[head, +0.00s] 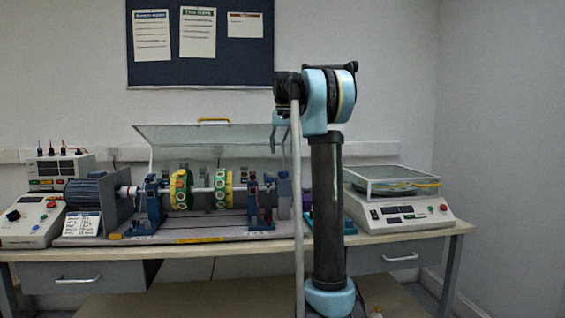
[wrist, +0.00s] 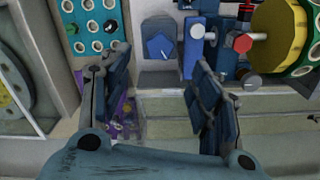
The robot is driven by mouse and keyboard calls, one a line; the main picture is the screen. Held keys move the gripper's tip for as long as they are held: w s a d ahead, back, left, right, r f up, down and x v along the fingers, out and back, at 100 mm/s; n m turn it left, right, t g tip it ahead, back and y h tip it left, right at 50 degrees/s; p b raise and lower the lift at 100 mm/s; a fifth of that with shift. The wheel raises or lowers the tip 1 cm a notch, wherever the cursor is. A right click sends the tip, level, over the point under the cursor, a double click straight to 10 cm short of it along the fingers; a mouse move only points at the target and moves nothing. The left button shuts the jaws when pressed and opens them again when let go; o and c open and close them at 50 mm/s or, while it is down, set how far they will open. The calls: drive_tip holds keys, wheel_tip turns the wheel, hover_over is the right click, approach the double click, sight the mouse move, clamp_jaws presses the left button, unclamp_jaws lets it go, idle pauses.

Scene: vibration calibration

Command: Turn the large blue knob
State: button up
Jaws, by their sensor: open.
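My gripper (wrist: 157,62) is open, with one dark finger on each side of the picture. The knob shows in the gap between the fingers, beyond their tips. Nothing is held, and I see no contact with the knob. In the head view my gripper (head: 279,135) hangs down above the right part of the bench rig. I cannot make out the knob clearly there; my arm covers part of that area.
A shaft rig with green-and-yellow discs (head: 181,189) stands on the bench, with a raised clear cover (head: 215,147) behind. A scale-like instrument (head: 400,212) stands at right.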

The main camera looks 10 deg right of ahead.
drive_tip(key=shift+r, duration=1.4)
drive_tip(key=s+f+n, duration=0.1)
drive_tip(key=s+f, duration=0.4)
drive_tip(key=s, duration=0.3)
drive_tip(key=s+f+t, duration=0.1)
drive_tip(key=s+f, duration=0.4)
drive_tip(key=s, duration=0.3)
drive_tip(key=s+f+n, duration=0.1)
drive_tip(key=s+f, duration=0.4)
drive_tip(key=s, duration=0.3)
drive_tip(key=s+f, duration=1)
drive_tip(key=f, duration=0.3)
drive_tip(key=s+f+n+t, duration=0.1)
drive_tip(key=s+f, duration=0.9)
drive_tip(key=f, duration=0.3)
drive_tip(key=shift+s+d, duration=0.35)
drive_tip(key=shift+w+f, duration=0.25)
drive_tip(key=shift+w, duration=0.2)
